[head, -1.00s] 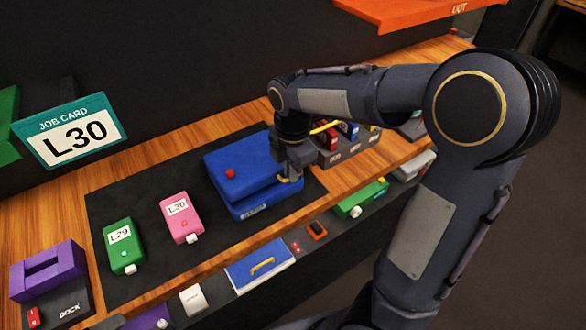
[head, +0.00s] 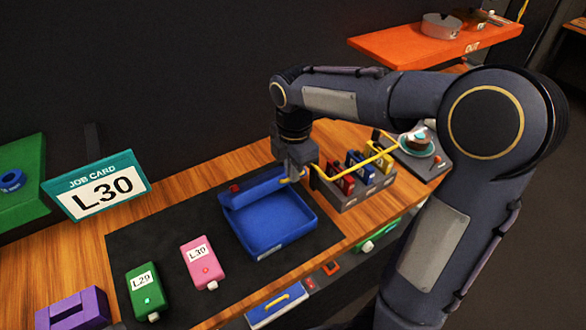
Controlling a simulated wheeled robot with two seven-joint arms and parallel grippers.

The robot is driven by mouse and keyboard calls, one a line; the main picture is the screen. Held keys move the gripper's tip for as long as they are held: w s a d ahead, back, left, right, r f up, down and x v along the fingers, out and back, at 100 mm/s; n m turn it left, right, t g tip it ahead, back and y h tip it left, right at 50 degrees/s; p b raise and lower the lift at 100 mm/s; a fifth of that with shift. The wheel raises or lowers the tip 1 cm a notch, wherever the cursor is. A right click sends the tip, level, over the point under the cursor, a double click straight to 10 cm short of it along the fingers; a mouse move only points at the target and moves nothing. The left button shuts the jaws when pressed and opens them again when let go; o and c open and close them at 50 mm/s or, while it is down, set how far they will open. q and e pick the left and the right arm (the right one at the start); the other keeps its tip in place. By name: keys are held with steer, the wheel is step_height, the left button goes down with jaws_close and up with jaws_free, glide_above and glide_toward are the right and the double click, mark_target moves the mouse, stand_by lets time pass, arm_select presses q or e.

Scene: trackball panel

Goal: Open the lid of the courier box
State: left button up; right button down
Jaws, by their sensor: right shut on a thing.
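The blue courier box (head: 270,244) stands on the black mat with its empty-looking inside in view. Its blue lid (head: 256,190) is raised and stands up along the back of the box, seen nearly edge-on. A red knob (head: 235,188) shows at the lid's left end. My right gripper (head: 293,178) is shut on the lid at its right end, above the box's back right corner. The fingertips are small and partly hidden against the lid. My left gripper is out of view.
Pink L30 (head: 199,263) and green L29 (head: 145,291) units lie left of the box on the mat (head: 160,232). A grey caddy (head: 363,190) with a yellow handle (head: 350,165) stands close right of my gripper. An orange shelf (head: 430,48) is at the back right.

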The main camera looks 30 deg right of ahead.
steer(key=shift+w, duration=0.15)
steer(key=c, duration=2)
jaws_free()
steer(key=shift+o, duration=1)
steer(key=shift+w+f, duration=0.1)
steer(key=shift+w, duration=0.1)
steer(key=shift+s, duration=0.15)
step_height(320, 180, up, 8)
steer(key=shift+s+b, duration=0.15)
steer(key=shift+b, duration=0.2)
